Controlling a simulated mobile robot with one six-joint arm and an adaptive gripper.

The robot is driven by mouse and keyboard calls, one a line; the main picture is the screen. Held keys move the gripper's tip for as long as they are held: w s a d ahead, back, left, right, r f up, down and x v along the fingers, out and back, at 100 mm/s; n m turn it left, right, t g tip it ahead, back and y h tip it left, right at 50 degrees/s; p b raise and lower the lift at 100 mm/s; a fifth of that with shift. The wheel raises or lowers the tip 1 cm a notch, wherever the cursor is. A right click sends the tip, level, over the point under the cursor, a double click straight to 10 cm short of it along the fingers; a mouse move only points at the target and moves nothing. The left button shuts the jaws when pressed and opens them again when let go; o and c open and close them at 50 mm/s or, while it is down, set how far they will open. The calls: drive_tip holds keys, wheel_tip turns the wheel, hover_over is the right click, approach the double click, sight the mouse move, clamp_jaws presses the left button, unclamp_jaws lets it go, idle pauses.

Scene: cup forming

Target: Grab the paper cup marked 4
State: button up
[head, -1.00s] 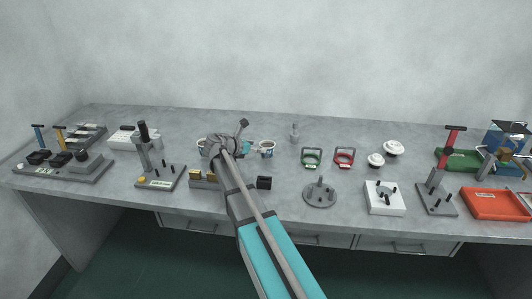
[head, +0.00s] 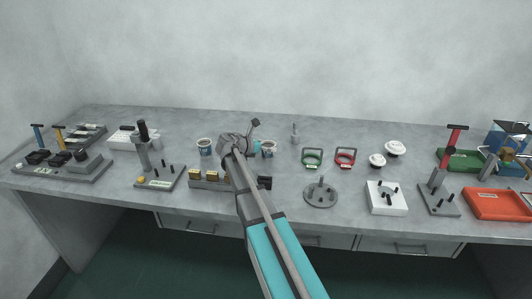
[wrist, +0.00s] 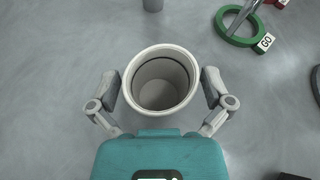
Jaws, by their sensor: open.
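One paper cup (head: 269,149) stands upright on the bench at the right of my gripper, partly hidden by it. In the wrist view a pale, empty cup (wrist: 161,80) shows from above, its open mouth between my two fingers. My gripper (wrist: 161,88) is open, with a finger on each side of the cup and a small gap at each; I cannot tell how far down the fingers reach. In the head view my gripper (head: 258,147) is beside the right cup. No number is readable on either cup.
A green ring labelled GO (wrist: 240,28) lies to the right, with a red ring (head: 345,156) beyond it. A small grey post (head: 294,134) stands behind. A block with gold pieces (head: 210,180) is in front. The bench around the right cup is mostly clear.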

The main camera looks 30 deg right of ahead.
drive_tip(key=c, duration=0.6)
drive_tip(key=shift+r, duration=0.2)
drive_tip(key=shift+c, duration=0.2)
wheel_tip(320, 180, up, 2)
drive_tip(key=p, duration=0.2)
drive_tip(key=shift+p, duration=0.3)
drive_tip(key=s+a+r+p, duration=0.2)
drive_tip(key=s+r+p, duration=0.8)
drive_tip(key=s, duration=0.3)
drive_tip(key=shift+s+a+r, duration=0.35)
drive_tip(key=shift+a, duration=0.05)
